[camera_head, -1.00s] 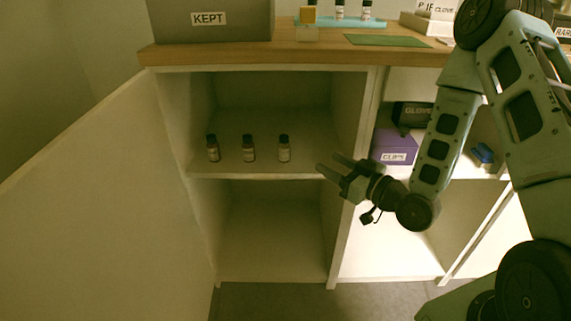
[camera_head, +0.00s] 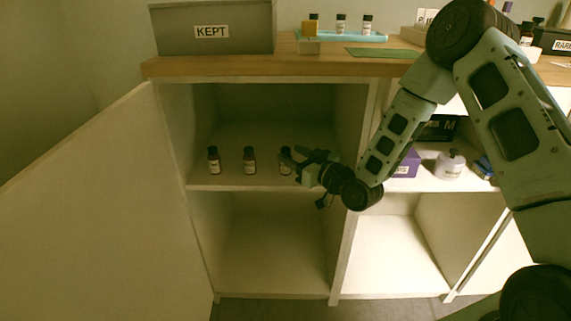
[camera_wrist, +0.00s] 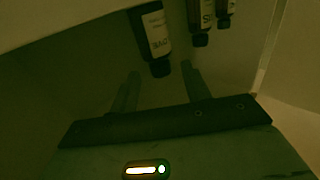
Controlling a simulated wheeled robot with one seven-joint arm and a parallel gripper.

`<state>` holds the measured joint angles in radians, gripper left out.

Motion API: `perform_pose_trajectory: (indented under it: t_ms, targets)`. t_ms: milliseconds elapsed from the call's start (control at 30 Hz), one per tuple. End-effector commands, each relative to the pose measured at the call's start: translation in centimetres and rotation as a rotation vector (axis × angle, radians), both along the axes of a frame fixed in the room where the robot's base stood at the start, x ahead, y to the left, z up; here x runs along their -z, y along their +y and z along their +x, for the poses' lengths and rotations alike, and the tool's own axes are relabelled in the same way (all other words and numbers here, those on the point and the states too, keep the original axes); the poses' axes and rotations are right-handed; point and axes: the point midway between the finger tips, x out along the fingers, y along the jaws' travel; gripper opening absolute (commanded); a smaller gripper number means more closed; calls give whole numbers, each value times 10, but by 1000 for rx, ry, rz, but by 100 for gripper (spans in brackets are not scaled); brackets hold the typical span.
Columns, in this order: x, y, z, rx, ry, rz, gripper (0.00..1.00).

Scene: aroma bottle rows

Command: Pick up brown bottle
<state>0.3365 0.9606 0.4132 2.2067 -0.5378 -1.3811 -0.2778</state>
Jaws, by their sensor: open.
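Three small dark brown bottles with white labels stand upright in a row on the cabinet's upper shelf: a left one (camera_head: 213,161), a middle one (camera_head: 249,161) and a right one (camera_head: 285,163). My gripper (camera_head: 290,157) is open at the right bottle and partly covers it in the head view. In the wrist view the nearest bottle (camera_wrist: 150,34) appears upside down, its dark cap in line with the gap between my open fingertips (camera_wrist: 160,72). I cannot tell if the fingers are around it. The other two bottles show beyond it at the upper right.
The shelf (camera_head: 230,184) has a divider wall (camera_head: 352,130) right of my gripper. An open door (camera_head: 100,210) stands at left. Above, the counter holds a grey KEPT box (camera_head: 170,36) and a teal rack (camera_head: 350,38) with bottles. The lower compartment is empty.

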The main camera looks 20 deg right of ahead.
Motion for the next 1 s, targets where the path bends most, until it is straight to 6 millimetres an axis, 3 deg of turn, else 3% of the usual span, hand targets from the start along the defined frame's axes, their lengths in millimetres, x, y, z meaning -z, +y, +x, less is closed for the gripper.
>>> perform_pose_trajectory:
  t_ms: [200,500,700,1000]
  targets:
    - [3,14,27,0,-1,0,47]
    - [2,17,32,0,0,-1,47]
    - [2,17,32,0,0,-1,0]
    - [-1,17,32,0,-1,0,0]
